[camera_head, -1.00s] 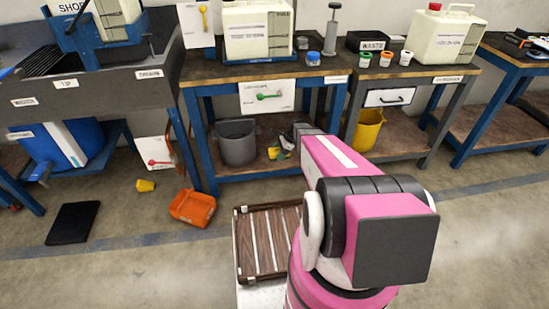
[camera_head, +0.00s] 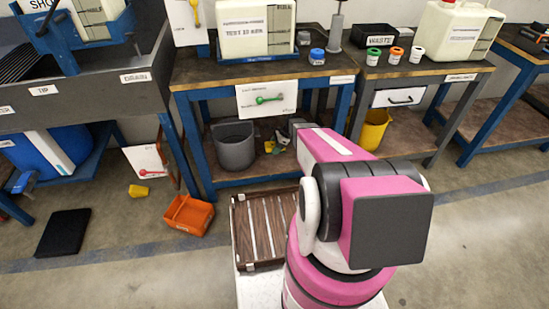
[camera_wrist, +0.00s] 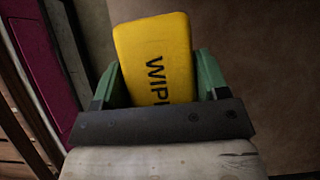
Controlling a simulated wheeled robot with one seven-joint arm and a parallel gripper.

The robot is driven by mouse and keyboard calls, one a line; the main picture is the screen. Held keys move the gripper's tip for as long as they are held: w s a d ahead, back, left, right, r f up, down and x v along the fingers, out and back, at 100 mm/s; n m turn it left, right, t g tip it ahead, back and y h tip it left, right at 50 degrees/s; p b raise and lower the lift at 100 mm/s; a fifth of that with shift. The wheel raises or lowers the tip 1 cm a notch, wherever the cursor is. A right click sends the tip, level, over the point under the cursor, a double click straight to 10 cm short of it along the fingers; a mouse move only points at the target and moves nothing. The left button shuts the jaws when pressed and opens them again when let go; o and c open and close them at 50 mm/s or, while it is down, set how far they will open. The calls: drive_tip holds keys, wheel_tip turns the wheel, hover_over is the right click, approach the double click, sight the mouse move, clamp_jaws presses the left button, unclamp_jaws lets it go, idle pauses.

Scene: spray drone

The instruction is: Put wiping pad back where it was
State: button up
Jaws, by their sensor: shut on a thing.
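The yellow wiping pad (camera_wrist: 153,55), with dark letters reading "WIP" and the rest cut off, stands between the green fingers of my gripper (camera_wrist: 156,72) in the wrist view. The fingers are shut on its two sides. In the head view my pink arm reaches toward the blue-legged bench and hides part of the gripper. Small yellow and green patches (camera_head: 270,146), which look like the pad and fingers, show beside the arm, in front of the opening above the bench's lower shelf (camera_head: 225,178). I cannot tell whether the pad touches anything.
A grey bucket (camera_head: 233,145) stands on the lower shelf, left of the gripper. A labelled card (camera_head: 266,98) hangs from the bench top above. An orange bin (camera_head: 188,214), a yellow cup (camera_head: 139,191) and a black mat (camera_head: 63,232) lie on the floor at left.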

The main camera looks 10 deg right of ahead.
sight(271, 161)
wheel_tip(271, 161, down, 8)
drive_tip(key=shift+f, duration=0.1)
idle(0.4)
drive_tip(key=shift+f, duration=0.15)
drive_tip(key=o, duration=0.8)
drive_tip(key=shift+o, duration=0.2)
drive_tip(key=v, duration=1.2)
drive_tip(key=shift+r, duration=0.2)
